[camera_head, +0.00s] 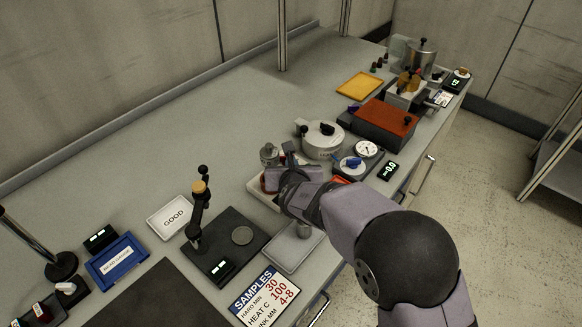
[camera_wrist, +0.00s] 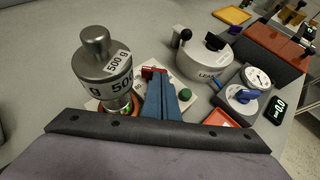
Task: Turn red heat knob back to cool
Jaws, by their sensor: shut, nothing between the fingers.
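My gripper shows in the wrist view as two blue-grey fingers (camera_wrist: 158,82) closed together, with nothing between them. In the head view my gripper (camera_head: 290,168) is over the middle of the bench, partly hidden by my own wrist. A small red part (camera_wrist: 152,72) shows right at the fingertips; I cannot tell whether it is the heat knob or whether the fingers touch it. A green round knob (camera_wrist: 185,94) is just right of the fingers. No clearly readable heat knob or cool mark shows in either view.
A steel 500 g weight (camera_wrist: 105,70) stands close left of the fingers. A white lidded pot (camera_head: 322,139) is beyond, with a blue-handled valve (camera_wrist: 241,95) and a round gauge (camera_head: 366,148) to its right. A red-topped box (camera_head: 386,121) stands farther back. The bench's left rear is clear.

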